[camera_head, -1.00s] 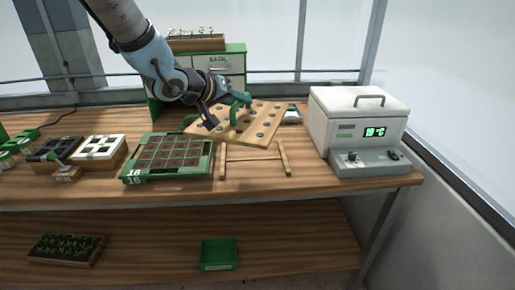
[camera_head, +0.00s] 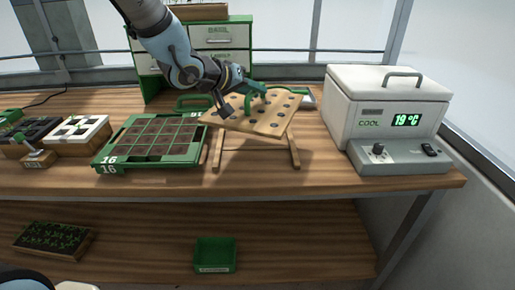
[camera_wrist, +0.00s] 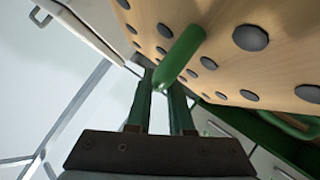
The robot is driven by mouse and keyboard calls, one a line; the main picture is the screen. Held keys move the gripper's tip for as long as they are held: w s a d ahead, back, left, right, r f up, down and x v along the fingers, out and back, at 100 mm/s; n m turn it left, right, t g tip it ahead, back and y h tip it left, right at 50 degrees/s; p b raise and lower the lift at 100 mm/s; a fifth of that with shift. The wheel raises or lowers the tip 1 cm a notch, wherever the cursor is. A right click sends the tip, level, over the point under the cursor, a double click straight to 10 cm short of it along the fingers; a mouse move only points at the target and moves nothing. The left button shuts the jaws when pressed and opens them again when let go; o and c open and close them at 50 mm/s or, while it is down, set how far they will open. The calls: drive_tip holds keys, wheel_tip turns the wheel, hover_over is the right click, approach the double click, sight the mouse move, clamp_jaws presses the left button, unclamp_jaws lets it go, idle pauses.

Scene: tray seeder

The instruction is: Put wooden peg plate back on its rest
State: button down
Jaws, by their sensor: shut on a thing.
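The wooden peg plate (camera_head: 268,124) is a pale board with rows of dark round spots and a green handle (camera_head: 250,104). My gripper (camera_head: 246,98) is shut on this handle. In the wrist view the handle (camera_wrist: 182,58) lies between my two fingers (camera_wrist: 160,92), with the plate (camera_wrist: 225,18) filling the upper right. The rest (camera_head: 217,150) is a wooden frame with two side rails and a crossbar on the bench. The plate is over the rest's back part, slightly turned and tilted, and hides some of it. I cannot tell whether they touch.
A green seed tray (camera_head: 190,160) marked 16 stands close left of the rest. A white cooler box (camera_head: 345,105) showing 19 °C stands to the right. Green-and-white drawers (camera_head: 222,62) are behind. Bare bench top lies in front of the rest.

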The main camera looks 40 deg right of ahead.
wheel_tip(320, 180, down, 10)
drive_tip(key=shift+d+f, duration=0.15)
idle(0.4)
drive_tip(key=shift+f, duration=0.1)
drive_tip(key=shift+f, duration=0.4)
drive_tip(key=c, duration=0.8)
unclamp_jaws()
